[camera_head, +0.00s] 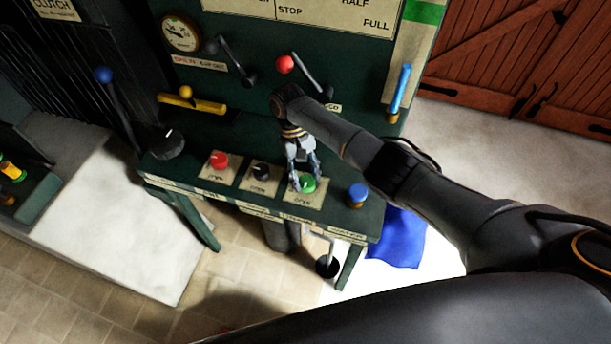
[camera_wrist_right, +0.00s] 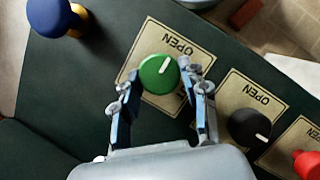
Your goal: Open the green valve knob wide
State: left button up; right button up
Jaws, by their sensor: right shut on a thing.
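The green valve knob (camera_head: 308,184) sits on a cream label plate on the panel's sloping ledge. In the right wrist view the green knob (camera_wrist_right: 159,74) shows a white pointer line that leans up and to the right, near the printed word OPEN. My right gripper (camera_head: 304,178) reaches down onto the knob from above. In the wrist view the right gripper's fingers (camera_wrist_right: 160,88) stand on either side of the knob, shut on it. My left gripper is not in view.
A black knob (camera_head: 261,172) and a red knob (camera_head: 219,161) stand left of the green one. A blue knob (camera_head: 357,194) stands close on the right. Levers, a gauge (camera_head: 180,33) and a yellow handle (camera_head: 191,102) are on the upright panel behind.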

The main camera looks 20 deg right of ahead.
jog(key=o, duration=1.1)
jog(key=shift+o, duration=0.2)
jog(key=shift+r, duration=0.1)
jog(key=v, duration=1.1)
jog(key=shift+w+r, duration=0.2)
jog(key=shift+r, duration=0.15)
